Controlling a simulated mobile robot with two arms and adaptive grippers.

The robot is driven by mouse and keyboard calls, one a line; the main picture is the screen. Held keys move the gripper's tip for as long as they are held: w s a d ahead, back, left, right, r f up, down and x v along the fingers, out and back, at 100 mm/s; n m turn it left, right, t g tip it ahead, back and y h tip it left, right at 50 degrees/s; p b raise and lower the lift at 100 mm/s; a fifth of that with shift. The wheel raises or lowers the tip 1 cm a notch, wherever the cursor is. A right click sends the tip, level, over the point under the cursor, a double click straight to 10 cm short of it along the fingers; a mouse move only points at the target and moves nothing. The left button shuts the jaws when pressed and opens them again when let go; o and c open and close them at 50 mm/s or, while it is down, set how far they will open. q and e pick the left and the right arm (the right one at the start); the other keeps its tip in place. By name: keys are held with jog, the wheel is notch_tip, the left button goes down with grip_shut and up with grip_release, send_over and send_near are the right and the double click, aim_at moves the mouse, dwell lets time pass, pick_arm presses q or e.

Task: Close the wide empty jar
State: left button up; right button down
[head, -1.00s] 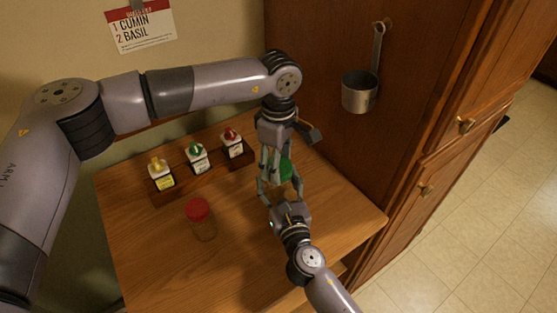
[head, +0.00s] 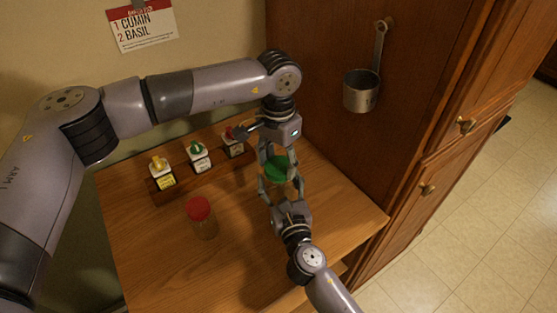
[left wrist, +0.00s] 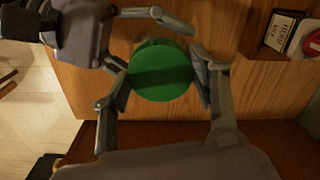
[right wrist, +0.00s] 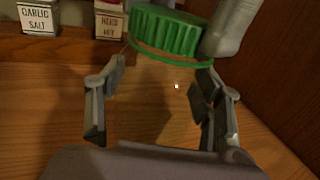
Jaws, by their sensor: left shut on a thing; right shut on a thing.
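The wide jar is clear and hard to see; its glass shows faintly in the right wrist view (right wrist: 158,95) below a ribbed green lid (right wrist: 168,32). The lid also shows in the head view (head: 279,170) and the left wrist view (left wrist: 160,70). My left gripper (head: 280,168) comes from above and is shut on the lid's sides. My right gripper (head: 283,187) comes from the front, lower down, and is shut on the jar. The lid is at the jar's mouth; I cannot tell whether it is fully seated.
A red-lidded jar (head: 202,218) stands to the left on the wooden counter (head: 150,265). A spice rack (head: 170,192) with yellow, green and red-topped containers is behind. A metal ladle (head: 361,92) hangs on the cabinet at right. The counter's front left is clear.

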pick_arm(q)
jog(key=shift+r, duration=0.1)
jog(key=o, duration=0.7)
jog(key=shift+r, duration=2.2)
jog(key=shift+c, duration=0.3)
